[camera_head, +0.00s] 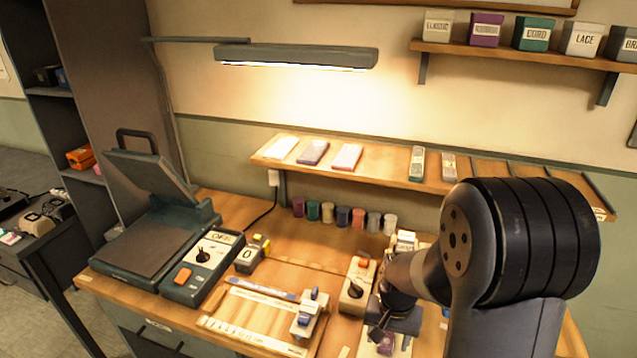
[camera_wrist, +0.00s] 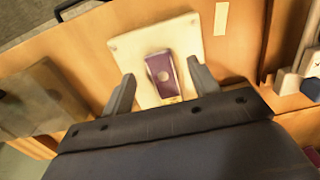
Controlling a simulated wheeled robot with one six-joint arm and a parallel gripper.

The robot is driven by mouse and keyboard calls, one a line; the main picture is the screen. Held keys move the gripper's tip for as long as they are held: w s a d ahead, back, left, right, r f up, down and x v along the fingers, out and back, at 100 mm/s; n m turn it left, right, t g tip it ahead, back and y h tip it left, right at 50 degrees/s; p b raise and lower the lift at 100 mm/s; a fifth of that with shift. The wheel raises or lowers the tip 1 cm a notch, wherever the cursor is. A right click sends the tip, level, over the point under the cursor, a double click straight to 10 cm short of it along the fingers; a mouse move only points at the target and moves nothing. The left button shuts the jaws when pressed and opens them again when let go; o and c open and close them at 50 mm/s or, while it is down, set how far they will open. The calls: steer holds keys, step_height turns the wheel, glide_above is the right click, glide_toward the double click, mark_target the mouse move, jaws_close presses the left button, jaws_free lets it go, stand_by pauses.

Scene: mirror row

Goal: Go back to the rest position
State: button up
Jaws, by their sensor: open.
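My gripper (camera_wrist: 160,90) is open in the wrist view, its two fingers apart with nothing between them that I can see held. Beyond the fingertips a purple block with a pale round spot (camera_wrist: 163,74) lies on a cream plate (camera_wrist: 130,45). In the head view my gripper (camera_head: 385,335) points down over the right part of the workbench, and the purple block (camera_head: 385,345) shows partly beneath it. My arm hides much of the bench's right end.
A heat press (camera_head: 150,245) with a raised lid stands at the bench's left. A wooden jig (camera_head: 255,318) lies in front. Several spools (camera_head: 343,216) line the back under a slanted shelf (camera_head: 385,172). A lamp (camera_head: 300,57) hangs above. A higher shelf (camera_head: 460,49) holds labelled boxes.

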step_height(320, 180, up, 9)
steer(key=shift+s+f, duration=0.2)
steer(key=shift+s, duration=0.2)
